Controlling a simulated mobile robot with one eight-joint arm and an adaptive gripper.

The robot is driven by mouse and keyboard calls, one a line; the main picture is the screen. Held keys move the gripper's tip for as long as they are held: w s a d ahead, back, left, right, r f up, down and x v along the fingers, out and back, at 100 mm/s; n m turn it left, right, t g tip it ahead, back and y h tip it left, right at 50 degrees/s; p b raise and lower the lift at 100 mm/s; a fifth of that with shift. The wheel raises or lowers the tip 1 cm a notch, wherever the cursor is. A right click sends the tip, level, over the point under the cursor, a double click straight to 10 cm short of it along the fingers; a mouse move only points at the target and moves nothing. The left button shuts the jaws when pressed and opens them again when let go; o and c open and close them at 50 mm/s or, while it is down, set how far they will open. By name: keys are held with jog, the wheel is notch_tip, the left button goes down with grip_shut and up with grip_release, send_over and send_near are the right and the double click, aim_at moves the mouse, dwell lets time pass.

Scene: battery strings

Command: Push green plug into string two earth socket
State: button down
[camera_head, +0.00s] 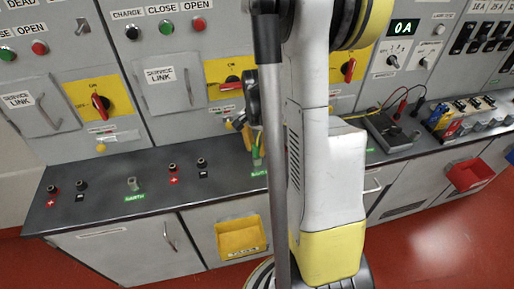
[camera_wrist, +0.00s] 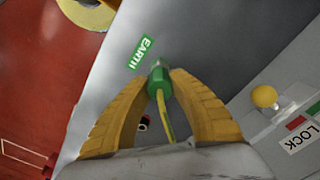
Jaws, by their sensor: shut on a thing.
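My gripper (camera_wrist: 165,82) has yellow fingers closed around the green plug (camera_wrist: 158,74), whose green-and-yellow cable runs back between them. In the wrist view the plug tip is over the grey bench top, close beside a green EARTH label (camera_wrist: 141,53). The socket under the plug is hidden, so I cannot tell whether the plug has entered it. In the head view the green plug (camera_head: 257,157) shows just left of my arm, above a partly hidden green label (camera_head: 259,172). Another earth socket (camera_head: 132,184) stands farther left on the bench.
Red and black terminals (camera_head: 173,167) stand on the bench (camera_head: 100,212) to the left. Behind rise grey cabinets with rotary switches (camera_head: 100,103). A yellow tray (camera_head: 240,238) hangs on the bench front. A meter with leads (camera_head: 388,130) lies right of my arm.

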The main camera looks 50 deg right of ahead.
jog(key=shift+f, duration=0.4)
jog(key=c, duration=1.2)
grip_release()
jog(key=shift+r, duration=0.15)
notch_tip(320, 180, up, 12)
jog(key=shift+f, duration=0.1)
jog(key=s+a+r+n+t+b, duration=0.1)
jog(key=a+n+t, duration=0.1)
jog(key=a+n, duration=0.3)
jog(key=s+a+r+n+t+b, duration=0.1)
jog(key=a+n, duration=0.4)
jog(key=a, duration=0.7)
jog(key=s+a+n+t+b, duration=0.1)
jog(key=s+a+n+t, duration=0.2)
jog(key=a, duration=0.5)
jog(key=shift+s+a+r+n+t+b, duration=0.2)
jog(key=shift+n+t, duration=0.1)
jog(key=shift+n, duration=0.3)
jog(key=shift+s+a+r+n+t+b, duration=0.1)
jog(key=shift+r+n+t+b, duration=0.15)
jog(key=shift+n, duration=0.35)
